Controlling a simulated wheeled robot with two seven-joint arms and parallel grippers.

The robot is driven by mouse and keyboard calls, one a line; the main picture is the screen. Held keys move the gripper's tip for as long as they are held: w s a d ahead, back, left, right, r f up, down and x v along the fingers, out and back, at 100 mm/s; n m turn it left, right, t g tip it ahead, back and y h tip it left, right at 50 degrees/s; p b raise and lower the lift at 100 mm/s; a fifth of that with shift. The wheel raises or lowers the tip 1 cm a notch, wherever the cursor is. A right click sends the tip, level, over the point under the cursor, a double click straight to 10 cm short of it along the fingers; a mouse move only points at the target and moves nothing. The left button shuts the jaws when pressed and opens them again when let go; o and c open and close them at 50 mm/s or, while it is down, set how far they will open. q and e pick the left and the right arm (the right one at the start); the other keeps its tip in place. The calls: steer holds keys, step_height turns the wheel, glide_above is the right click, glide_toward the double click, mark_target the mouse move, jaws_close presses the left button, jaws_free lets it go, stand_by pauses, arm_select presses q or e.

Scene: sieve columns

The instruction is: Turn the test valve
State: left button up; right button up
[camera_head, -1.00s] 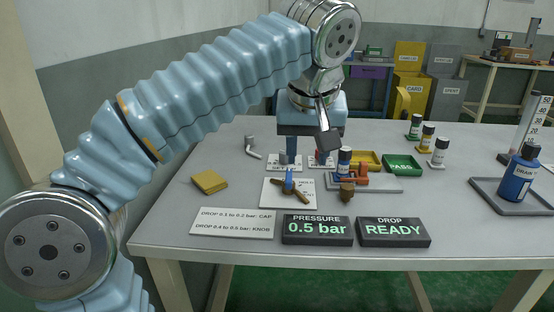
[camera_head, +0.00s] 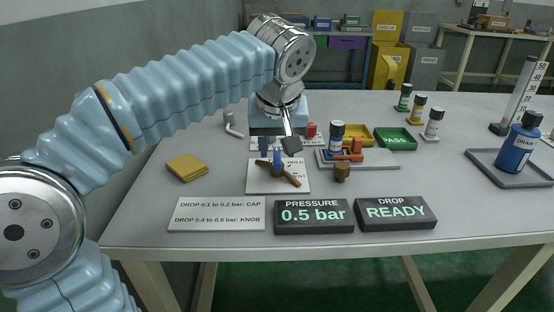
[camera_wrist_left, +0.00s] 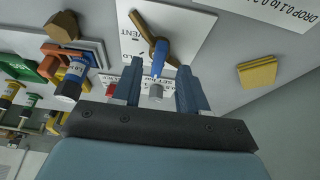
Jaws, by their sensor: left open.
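The test valve stands on a white plate (camera_head: 262,186) at the table's middle left. It has a brown bar handle (camera_head: 292,180) and an upright blue part (camera_head: 277,161). My left gripper (camera_head: 277,147) is open and points down at the back of the valve, its far parts partly hidden. In the left wrist view its two blue fingers (camera_wrist_left: 160,68) are apart, with the valve's blue part (camera_wrist_left: 158,58) showing between them. The brown bar (camera_wrist_left: 143,28) lies beyond the fingertips. I cannot tell whether a finger touches the valve. My right gripper is not in view.
A pressure display (camera_head: 312,215) reads 0.5 bar; a drop display (camera_head: 396,212) reads READY. An instruction card (camera_head: 216,214) lies left of them. A yellow pad (camera_head: 187,167), a brown knob (camera_head: 341,172) and a small bottle (camera_head: 336,137) stand near the valve. A blue bottle (camera_head: 521,150) is at right.

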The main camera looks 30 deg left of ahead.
mark_target(277, 160)
arm_select(q)
steer(key=shift+x, duration=1.85)
jaws_close()
